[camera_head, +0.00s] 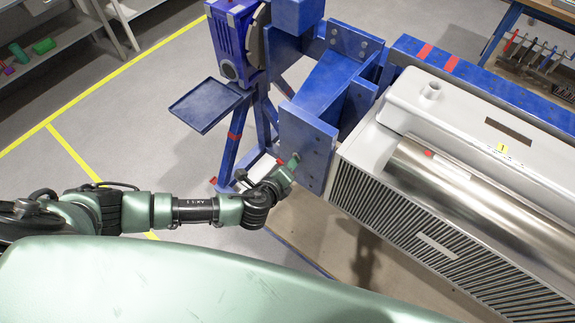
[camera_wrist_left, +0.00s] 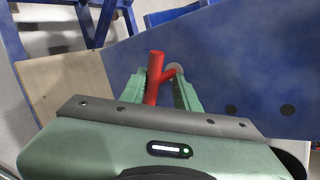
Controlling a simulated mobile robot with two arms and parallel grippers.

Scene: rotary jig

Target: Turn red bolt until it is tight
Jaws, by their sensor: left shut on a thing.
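The red bolt (camera_wrist_left: 154,75) shows in the left wrist view as a red bar with a shorter, partly grey arm branching to the right. My left gripper (camera_wrist_left: 170,85) has its two green fingers on either side of it and is shut on it. In the head view the left gripper (camera_head: 289,165) is at the lower face of the blue jig plate (camera_head: 308,145), and the bolt is mostly hidden there. How far the bolt is screwed in cannot be seen. My right gripper is not in view.
A large grey machine part with a metal cylinder (camera_head: 450,185) is mounted right of the plate. A blue tray (camera_head: 205,105) and the jig's blue stand (camera_head: 232,140) are behind the gripper. Open floor (camera_head: 120,120) lies to the left.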

